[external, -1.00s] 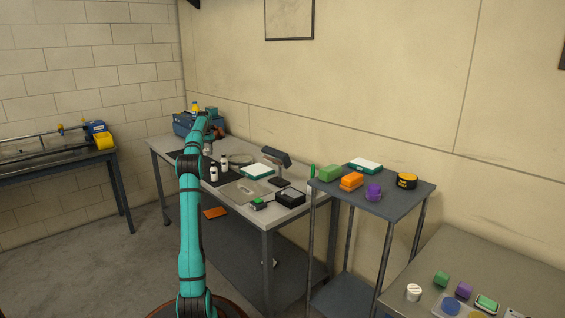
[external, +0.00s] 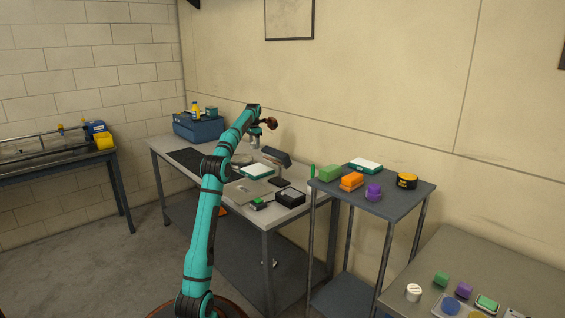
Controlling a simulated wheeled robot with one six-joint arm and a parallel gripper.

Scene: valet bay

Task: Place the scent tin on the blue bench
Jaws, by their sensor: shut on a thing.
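My gripper (external: 264,124) is at the end of my raised teal arm, in the air above the far right part of the long grey workbench. It is shut on a small dark brown, roundish thing (external: 271,122), which I take to be the scent tin; its details are too small to read. The gripper's fingers are hardly distinguishable at this size. The slate-blue top of a small stand (external: 400,203) is to the right and nearer; I cannot tell for sure that it is the blue bench.
The workbench (external: 243,212) carries a blue crate (external: 197,128) and several tools. A grey table (external: 510,265) stands front right.

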